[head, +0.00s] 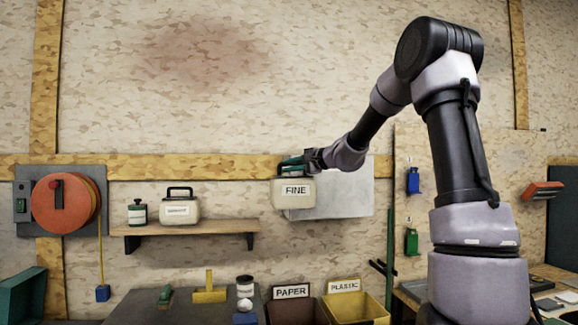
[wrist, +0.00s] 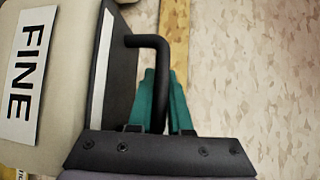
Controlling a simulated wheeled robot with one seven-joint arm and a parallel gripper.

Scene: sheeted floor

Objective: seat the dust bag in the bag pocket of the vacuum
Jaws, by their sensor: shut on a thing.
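My gripper (head: 292,162) is shut on the black handle (wrist: 152,44) of a cream box-like container labelled FINE (head: 294,191). In the wrist view its teal fingers (wrist: 164,100) are around the handle, and the container (wrist: 48,70) fills the left side with its dark top towards the handle. The container hangs upright in the air in front of a pale grey box (head: 345,194) on the wall and hides its left part. I cannot make out a thing that is plainly a dust bag, a vacuum or a bag pocket.
A wooden shelf (head: 190,228) to the left bears a similar cream container (head: 180,206) and a dark-lidded jar (head: 138,212). Below stand bins marked PAPER (head: 291,291) and PLASTIC (head: 345,286). An orange reel (head: 66,203) hangs at far left. The wall above the shelf is clear.

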